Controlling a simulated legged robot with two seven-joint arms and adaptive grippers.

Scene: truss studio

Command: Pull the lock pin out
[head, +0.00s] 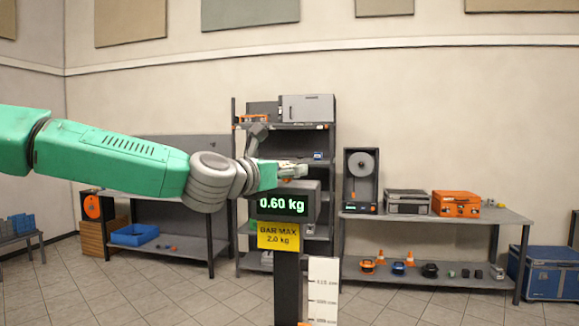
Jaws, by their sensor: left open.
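My left arm reaches in from the left, and my left gripper (300,169) is at the top of the display box, in front of the shelf rack. It is open, with nothing seen between its fingers. The display box (283,204) reads 0.60 kg and sits on a dark post (288,290). A yellow sign (278,236) on the post reads BAR MAX 2.0 kg. A white scale strip (322,288) stands beside the post. I cannot make out a lock pin. A small orange part shows by the post at the bottom edge. My right gripper is out of view.
Behind stands a dark shelf rack (328,160) with boxes. At right, a bench (440,217) holds a spool unit (361,178), grey cases and an orange case (456,204). A blue chest (546,273) is at far right. The tiled floor is clear at lower left.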

